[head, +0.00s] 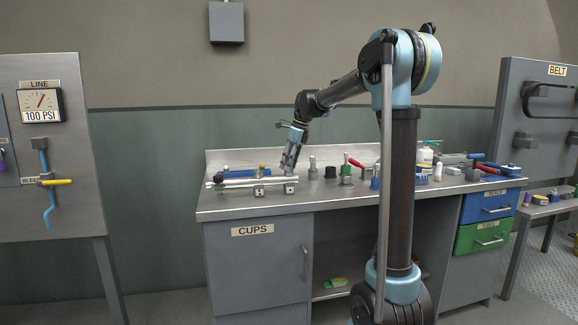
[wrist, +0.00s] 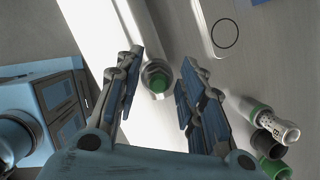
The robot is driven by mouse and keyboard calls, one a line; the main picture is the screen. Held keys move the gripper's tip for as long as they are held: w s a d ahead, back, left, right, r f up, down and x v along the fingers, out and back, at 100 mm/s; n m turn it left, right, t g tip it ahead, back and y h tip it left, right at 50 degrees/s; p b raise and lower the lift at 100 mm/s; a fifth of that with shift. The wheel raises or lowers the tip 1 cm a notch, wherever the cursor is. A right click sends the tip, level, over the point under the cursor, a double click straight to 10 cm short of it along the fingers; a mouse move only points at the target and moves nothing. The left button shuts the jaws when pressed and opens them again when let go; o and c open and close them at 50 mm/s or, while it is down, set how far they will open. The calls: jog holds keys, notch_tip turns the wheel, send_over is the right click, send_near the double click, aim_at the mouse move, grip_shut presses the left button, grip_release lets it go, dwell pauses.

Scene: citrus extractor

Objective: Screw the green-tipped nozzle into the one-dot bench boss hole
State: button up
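My gripper (head: 291,163) points down over the left half of the bench, behind the small front blocks. In the wrist view my gripper (wrist: 160,68) is open, with one finger on each side of a grey hex-shaped piece with a green top (wrist: 157,82). This looks like the green-tipped nozzle, seen nearly end-on; I see no finger touching it. In the head view it is hidden or too small to tell. Two small grey blocks, left (head: 259,191) and right (head: 290,188), stand at the bench front; their dot marks are too small to read.
White rods (head: 236,184) and a blue bar (head: 234,173) lie left of my gripper. A grey fitting (head: 312,168) and a green-topped fitting (head: 346,166) stand to its right. A perforated, green-ringed cylinder (wrist: 270,120) is near the right finger. A black ring outline (wrist: 225,33) marks a pale surface.

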jog(key=shift+n, duration=0.4)
jog(key=shift+n+g, duration=0.4)
jog(key=shift+n, duration=0.4)
jog(key=c, duration=0.5)
jog(key=shift+m+t, duration=0.3)
jog(key=shift+m, duration=0.5)
jog(key=shift+c, duration=0.2)
jog(key=shift+m+t, duration=0.3)
jog(key=shift+m, duration=0.6)
